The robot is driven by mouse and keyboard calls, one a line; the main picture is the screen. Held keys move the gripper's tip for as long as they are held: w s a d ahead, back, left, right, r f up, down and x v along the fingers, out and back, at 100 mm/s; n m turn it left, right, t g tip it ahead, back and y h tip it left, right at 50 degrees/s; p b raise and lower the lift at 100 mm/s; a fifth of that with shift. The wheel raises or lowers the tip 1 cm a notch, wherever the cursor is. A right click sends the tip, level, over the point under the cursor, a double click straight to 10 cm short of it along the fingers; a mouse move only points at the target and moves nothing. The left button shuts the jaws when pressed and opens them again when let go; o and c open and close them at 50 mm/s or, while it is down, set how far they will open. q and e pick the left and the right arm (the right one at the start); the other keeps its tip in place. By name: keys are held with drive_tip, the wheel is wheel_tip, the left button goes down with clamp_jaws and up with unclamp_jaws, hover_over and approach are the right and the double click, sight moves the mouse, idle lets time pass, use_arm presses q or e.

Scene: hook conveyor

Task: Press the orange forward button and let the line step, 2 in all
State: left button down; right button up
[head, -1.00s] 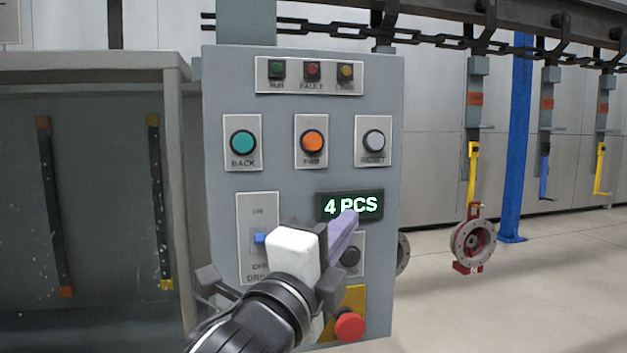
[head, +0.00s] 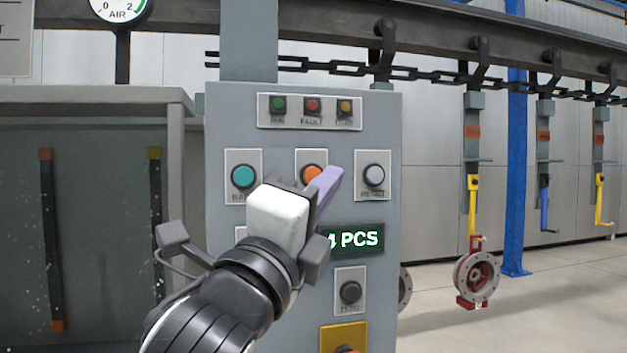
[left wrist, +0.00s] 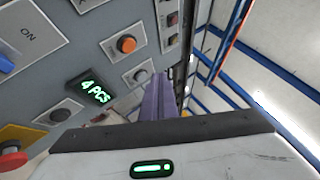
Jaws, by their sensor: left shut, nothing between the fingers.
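The orange forward button (head: 312,172) sits in the middle of the grey control panel (head: 222,125). In the head view my left gripper covers its lower part and label. My left gripper (head: 328,178) is shut and empty, its purple fingers pointing up in front of the panel, just right of the orange button. In the left wrist view the orange button (left wrist: 127,44) is in full sight, apart from the fingers (left wrist: 158,95). The display (head: 355,239) reads 4 PCS, partly covered by my gripper. My right gripper is not in view.
The teal back button (head: 243,176) and grey reset button (head: 374,174) flank the orange one. A red stop button (left wrist: 12,155) is lower on the panel. A red flanged part (head: 477,274) hangs from the chain line at right. A grey booth (head: 95,97) stands left.

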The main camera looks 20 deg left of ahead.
sight(313, 176)
use_arm(q)
drive_tip(key=w+a, duration=0.3)
drive_tip(key=w, duration=0.2)
drive_tip(key=shift+w+a, duration=0.3)
drive_tip(key=shift+a, duration=0.1)
idle(1.4)
idle(0.4)
drive_tip(key=shift+w+a, duration=0.25)
drive_tip(key=shift+w, duration=0.1)
